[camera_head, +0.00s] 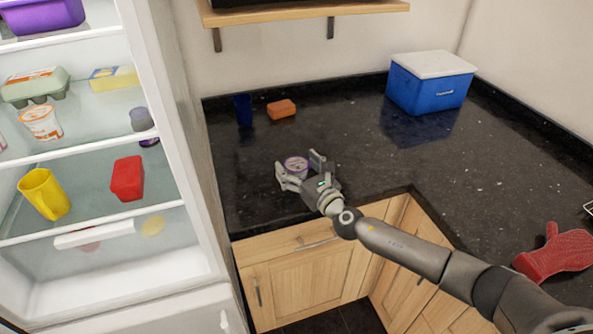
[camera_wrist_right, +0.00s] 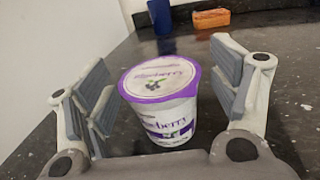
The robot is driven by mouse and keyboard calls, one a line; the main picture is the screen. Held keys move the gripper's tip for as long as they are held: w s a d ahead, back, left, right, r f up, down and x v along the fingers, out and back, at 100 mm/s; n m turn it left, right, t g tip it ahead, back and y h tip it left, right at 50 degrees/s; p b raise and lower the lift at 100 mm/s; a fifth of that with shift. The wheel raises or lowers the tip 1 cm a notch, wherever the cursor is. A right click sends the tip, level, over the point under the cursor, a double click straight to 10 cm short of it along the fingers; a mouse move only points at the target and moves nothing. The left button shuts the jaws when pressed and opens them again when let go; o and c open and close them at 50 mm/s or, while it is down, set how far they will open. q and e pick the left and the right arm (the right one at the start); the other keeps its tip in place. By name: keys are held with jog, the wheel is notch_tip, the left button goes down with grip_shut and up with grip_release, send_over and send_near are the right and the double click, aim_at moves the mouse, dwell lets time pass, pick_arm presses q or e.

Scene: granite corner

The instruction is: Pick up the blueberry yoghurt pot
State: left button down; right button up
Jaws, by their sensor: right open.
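The blueberry yoghurt pot (camera_head: 296,164) stands upright on the dark granite worktop, near its front edge. It has a purple-rimmed lid and a white side with a purple label. In the right wrist view the pot (camera_wrist_right: 165,100) is between the two open fingers. My right gripper (camera_head: 303,169) is open around the pot. In the wrist view, gaps show between the pot and both finger pads, the left one looking narrower. My left gripper is not in view.
A blue cup (camera_head: 243,110) and an orange block (camera_head: 281,109) stand behind the pot. A blue cool box (camera_head: 431,88) with a white lid is at the back right. A red mitt (camera_head: 553,252) lies at the right. The open fridge (camera_head: 180,130) stands at the left.

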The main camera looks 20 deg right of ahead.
jog(key=shift+w+a, duration=0.15)
jog(key=shift+w, duration=0.3)
jog(key=c, duration=1.1)
jog(key=shift+c, duration=0.2)
jog(key=shift+r, duration=0.15)
